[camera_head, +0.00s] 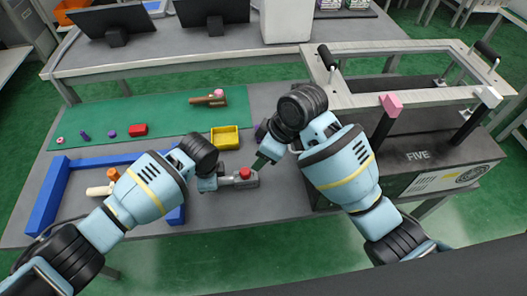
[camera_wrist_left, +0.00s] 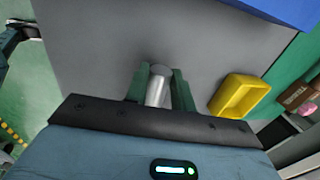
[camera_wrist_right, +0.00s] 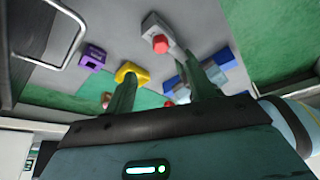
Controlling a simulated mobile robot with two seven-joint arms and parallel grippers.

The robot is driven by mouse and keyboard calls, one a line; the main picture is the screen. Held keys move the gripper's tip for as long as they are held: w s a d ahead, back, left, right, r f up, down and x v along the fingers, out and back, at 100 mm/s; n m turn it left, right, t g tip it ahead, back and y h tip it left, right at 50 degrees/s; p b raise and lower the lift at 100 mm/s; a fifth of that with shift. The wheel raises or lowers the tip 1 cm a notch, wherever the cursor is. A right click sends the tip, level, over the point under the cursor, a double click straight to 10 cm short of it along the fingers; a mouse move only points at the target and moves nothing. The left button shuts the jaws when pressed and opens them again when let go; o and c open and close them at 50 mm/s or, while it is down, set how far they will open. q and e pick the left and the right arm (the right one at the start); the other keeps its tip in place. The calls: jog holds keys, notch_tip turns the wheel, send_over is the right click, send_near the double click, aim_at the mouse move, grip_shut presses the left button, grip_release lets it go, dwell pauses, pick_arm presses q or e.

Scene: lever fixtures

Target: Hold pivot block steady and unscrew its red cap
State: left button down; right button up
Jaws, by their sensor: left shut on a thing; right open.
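The grey pivot block (camera_head: 238,181) lies on the grey table near its front edge, with the red cap (camera_head: 245,173) on top. My left gripper (camera_head: 208,184) is shut on the block's left end. In the left wrist view a grey cylindrical part of the pivot block (camera_wrist_left: 158,85) sits between the fingers. My right gripper (camera_head: 262,162) is open, up and to the right of the cap, apart from it. In the right wrist view the red cap (camera_wrist_right: 161,44) lies beyond the two spread fingers, with nothing between them.
A yellow bin (camera_head: 225,138) stands behind the block. A green mat (camera_head: 165,115) with a red block (camera_head: 138,130) and small parts lies behind. A blue frame (camera_head: 52,190) is at left. A lever fixture (camera_head: 420,155) marked FIVE fills the right side.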

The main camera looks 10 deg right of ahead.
aim_at(247, 169)
jog(key=x, duration=1.2)
jog(key=c, duration=1)
jog(key=n, duration=0.1)
jog(key=n+g, duration=0.1)
jog(key=n, duration=0.1)
jog(key=shift+w+d+y, duration=0.1)
jog(key=shift+w+y, duration=0.2)
jog(key=n, duration=0.2)
jog(key=n+g, duration=0.1)
jog(key=n, duration=0.1)
jog(key=shift+w+g, duration=0.25)
jog(key=shift+g, duration=0.05)
jog(key=n, duration=0.2)
jog(key=n+g, duration=0.1)
jog(key=n, duration=0.1)
jog(key=shift+w+g, duration=0.2)
jog(key=shift+g, duration=0.1)
jog(key=shift+w+a+n+g+h, duration=0.15)
jog(key=shift+n+g+h, duration=0.1)
jog(key=shift+n, duration=0.6)
jog(key=shift+s+a+n+g+h, duration=0.1)
jog(key=shift+n+g+h, duration=0.15)
jog(key=shift+n, duration=0.6)
jog(key=o, duration=1.1)
